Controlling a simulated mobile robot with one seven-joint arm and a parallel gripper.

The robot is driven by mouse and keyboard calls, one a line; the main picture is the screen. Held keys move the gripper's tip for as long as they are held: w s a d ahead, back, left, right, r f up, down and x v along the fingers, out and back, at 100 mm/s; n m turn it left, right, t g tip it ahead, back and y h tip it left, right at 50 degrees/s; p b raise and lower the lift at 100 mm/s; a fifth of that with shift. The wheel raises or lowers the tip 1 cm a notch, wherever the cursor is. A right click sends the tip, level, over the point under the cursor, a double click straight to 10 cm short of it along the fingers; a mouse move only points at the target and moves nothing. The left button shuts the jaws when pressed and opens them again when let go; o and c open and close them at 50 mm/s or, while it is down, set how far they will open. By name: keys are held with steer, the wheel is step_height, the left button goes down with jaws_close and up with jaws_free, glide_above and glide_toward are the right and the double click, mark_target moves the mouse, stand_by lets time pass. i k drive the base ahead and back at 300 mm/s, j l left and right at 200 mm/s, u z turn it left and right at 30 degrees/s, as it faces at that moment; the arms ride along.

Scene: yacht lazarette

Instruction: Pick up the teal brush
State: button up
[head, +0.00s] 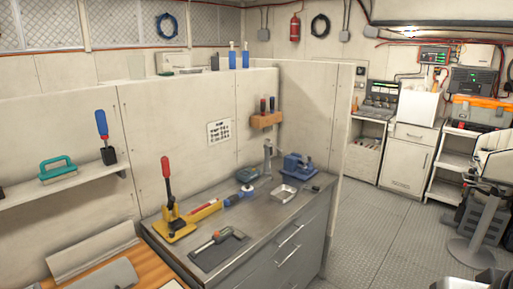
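A teal brush (58,168) with an arched handle rests on a wall shelf (66,187) at the left of the head view. It sits beside a small dark holder (108,156) from which a blue-handled tool (102,125) with a red end stands up. Nothing visibly covers the brush. I cannot make out my gripper in this view, and no gripper is near the brush.
A grey-topped workbench (262,229) holds a red-handled yellow tool (169,208), a dark mat with a tool, a blue vise (301,165) and a small tray. Below the shelf is a wooden surface (118,270) with grey sheets. Open floor (385,235) lies to the right.

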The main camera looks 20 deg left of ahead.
mark_target(49, 177)
steer(key=u, duration=1.85)
